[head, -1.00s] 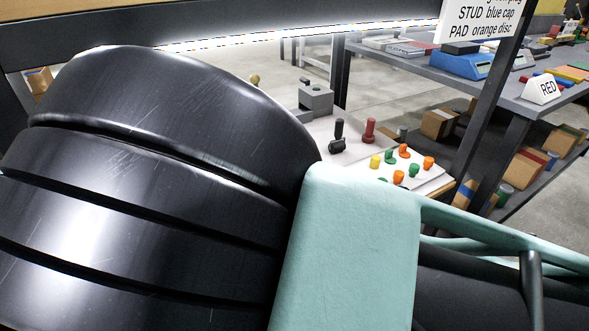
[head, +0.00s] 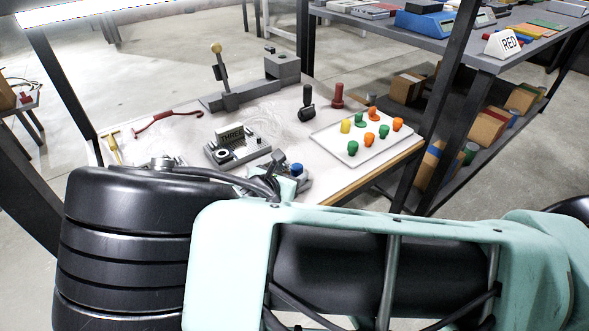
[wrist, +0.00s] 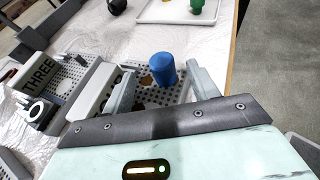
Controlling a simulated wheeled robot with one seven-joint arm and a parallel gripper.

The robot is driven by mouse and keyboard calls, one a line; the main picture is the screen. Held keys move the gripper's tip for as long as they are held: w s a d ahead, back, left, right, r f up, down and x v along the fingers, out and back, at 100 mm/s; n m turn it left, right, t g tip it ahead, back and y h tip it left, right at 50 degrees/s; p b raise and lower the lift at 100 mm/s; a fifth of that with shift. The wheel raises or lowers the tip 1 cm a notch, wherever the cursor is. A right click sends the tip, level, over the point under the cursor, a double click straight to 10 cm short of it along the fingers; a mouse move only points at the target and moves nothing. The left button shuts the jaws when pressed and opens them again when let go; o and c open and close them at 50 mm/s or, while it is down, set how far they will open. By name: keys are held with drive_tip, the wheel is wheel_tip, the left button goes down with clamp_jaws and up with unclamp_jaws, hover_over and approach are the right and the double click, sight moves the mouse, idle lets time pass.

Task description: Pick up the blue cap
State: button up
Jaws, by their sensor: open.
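The blue cap (wrist: 161,70) stands on a grey perforated plate (wrist: 180,96) in the wrist view. It also shows as a small blue spot (head: 297,169) at the bench's near side in the head view. My gripper (wrist: 158,76) is open. Its two grey fingers appear on either side of the cap, which looks closer to the right finger. I cannot tell how far down the fingers reach beside it. My arm hides part of the bench there in the head view.
A block marked THREE (wrist: 40,72) lies left of my gripper. A white tray (head: 335,138) holds green, orange and yellow pieces. A grey fixture (head: 237,148), a lever press (head: 222,85) and a red hook tool (head: 165,120) are on the bench. Floor lies beyond the bench's right edge.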

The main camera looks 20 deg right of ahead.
sight(295, 172)
drive_tip(key=x, duration=0.4)
drive_tip(key=shift+d+f, duration=0.2)
drive_tip(key=shift+d, duration=0.15)
drive_tip(key=c, duration=1)
